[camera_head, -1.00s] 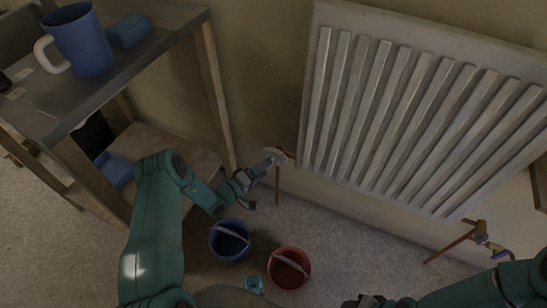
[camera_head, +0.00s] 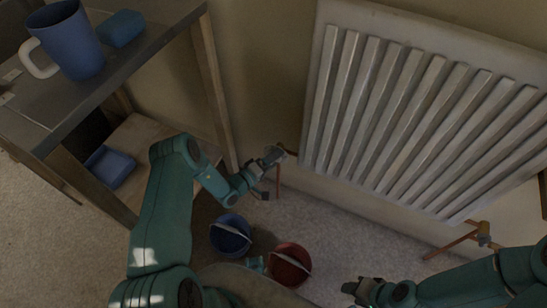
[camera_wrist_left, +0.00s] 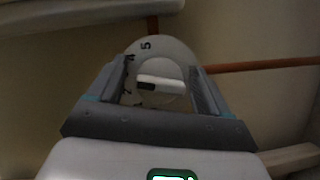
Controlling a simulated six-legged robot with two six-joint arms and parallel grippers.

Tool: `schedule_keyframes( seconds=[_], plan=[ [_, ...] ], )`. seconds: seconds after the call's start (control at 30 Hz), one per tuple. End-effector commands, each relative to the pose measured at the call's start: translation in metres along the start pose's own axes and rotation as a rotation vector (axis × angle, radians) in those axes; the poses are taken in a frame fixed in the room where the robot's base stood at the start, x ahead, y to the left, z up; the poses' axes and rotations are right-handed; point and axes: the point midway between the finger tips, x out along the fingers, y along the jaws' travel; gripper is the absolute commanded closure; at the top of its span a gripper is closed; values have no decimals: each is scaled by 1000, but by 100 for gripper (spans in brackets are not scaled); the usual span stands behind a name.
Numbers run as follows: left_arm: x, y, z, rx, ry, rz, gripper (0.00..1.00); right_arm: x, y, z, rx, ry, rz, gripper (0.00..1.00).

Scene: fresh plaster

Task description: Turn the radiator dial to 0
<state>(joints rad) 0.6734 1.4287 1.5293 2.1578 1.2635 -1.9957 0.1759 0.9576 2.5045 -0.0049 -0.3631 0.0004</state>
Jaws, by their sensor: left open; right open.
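The radiator dial (camera_wrist_left: 168,60) is a round pale knob with dark numerals, a 5 near its top and others down its left side. It has a raised bar across its middle, with a dark mark at the bar's left end. My left gripper (camera_wrist_left: 160,78) is open, its two fingers on either side of the dial's middle; contact cannot be told. In the head view my left gripper (camera_head: 272,157) is at the radiator's lower left corner and largely hides the dial. My right gripper (camera_head: 363,288) is open and empty, low in the picture, away from the radiator (camera_head: 395,110).
Copper pipe (camera_wrist_left: 240,67) runs right from the dial. A blue bucket (camera_head: 230,240) and a red bucket (camera_head: 289,270) stand on the floor below. A shelf unit (camera_head: 130,60) at left holds a blue mug (camera_head: 72,45) and a blue block (camera_head: 121,28). Another pipe valve (camera_head: 484,232) is at right.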

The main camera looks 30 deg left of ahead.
Motion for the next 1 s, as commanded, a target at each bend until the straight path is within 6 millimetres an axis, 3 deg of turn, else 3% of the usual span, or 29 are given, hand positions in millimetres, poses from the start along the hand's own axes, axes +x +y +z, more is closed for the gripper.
schedule_keyframes(
  seconds=[0.2, 0.33, 0.37, 0.73, 1.0],
  plan=[
    [-1, 0, 1, 0, 0, 0, 25, 0, 0, 0, 0, 0, 0, 57],
    [0, 0, 0, 0, 0, 0, 67, 0, 0, 0, 0, 0, 0, 57],
    [0, 0, 0, 0, 0, 0, 73, 0, 0, 0, 0, 0, 0, 57],
    [2, -2, -2, -44, 0, 20, 72, 5, 2, 0, 0, 0, 0, 57],
    [2, -3, -1, -211, 0, 89, 72, 18, 7, 0, 0, 0, 0, 57]
  ],
)
